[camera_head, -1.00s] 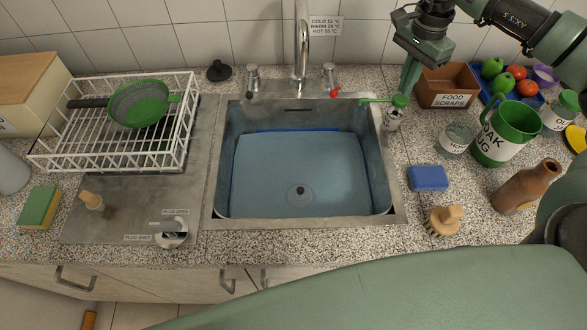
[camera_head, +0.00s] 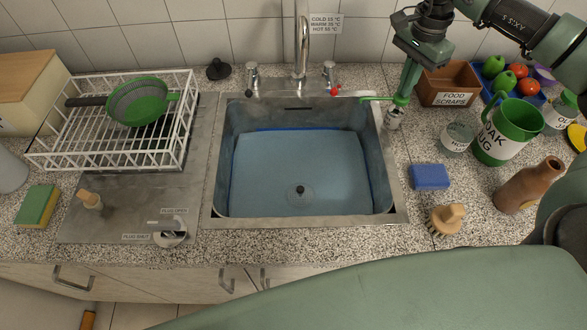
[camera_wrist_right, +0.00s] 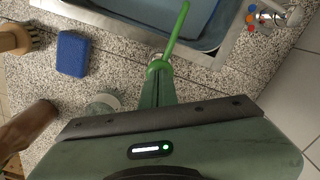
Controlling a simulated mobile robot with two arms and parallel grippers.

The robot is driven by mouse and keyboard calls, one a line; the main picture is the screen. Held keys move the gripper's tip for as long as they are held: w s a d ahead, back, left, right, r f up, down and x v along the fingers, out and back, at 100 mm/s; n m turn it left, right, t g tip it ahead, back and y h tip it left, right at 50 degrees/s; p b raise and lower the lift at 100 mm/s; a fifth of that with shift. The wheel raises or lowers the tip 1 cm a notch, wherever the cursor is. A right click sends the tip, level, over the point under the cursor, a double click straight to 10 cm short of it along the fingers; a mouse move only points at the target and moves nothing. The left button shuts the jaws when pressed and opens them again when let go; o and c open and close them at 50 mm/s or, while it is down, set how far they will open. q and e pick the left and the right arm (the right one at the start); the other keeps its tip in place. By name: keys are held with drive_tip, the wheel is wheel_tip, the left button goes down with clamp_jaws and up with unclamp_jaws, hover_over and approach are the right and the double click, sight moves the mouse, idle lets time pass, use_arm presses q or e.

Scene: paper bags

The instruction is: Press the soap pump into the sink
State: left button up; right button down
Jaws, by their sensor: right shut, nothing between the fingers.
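The soap pump (camera_head: 393,119) stands on the counter by the sink's right rim. It has a clear body and a green head. Its green nozzle (camera_head: 374,98) points left over the sink edge, and it also shows in the wrist view (camera_wrist_right: 179,30). My right gripper (camera_head: 403,95) is shut and empty, pointing down, with its fingertips at the top of the pump head. They appear to touch it and hide part of it. The sink (camera_head: 212,190) holds bluish water, with a dark drain plug at the bottom. My left gripper is out of view.
A blue sponge (camera_head: 430,177), a wooden brush (camera_head: 446,219), a glass (camera_head: 457,138), a green-and-white jug (camera_head: 505,134) and a food scraps box (camera_head: 447,86) stand right of the sink. The faucet (camera_head: 302,50) rises behind it. A dish rack (camera_head: 60,150) is at left.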

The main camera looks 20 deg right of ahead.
drive_tip(key=shift+f+b, duration=0.6)
drive_tip(key=shift+f, duration=0.4)
drive_tip(key=shift+r+p, duration=1.15)
drive_tip(key=shift+r, duration=0.35)
drive_tip(key=shift+f, duration=0.2)
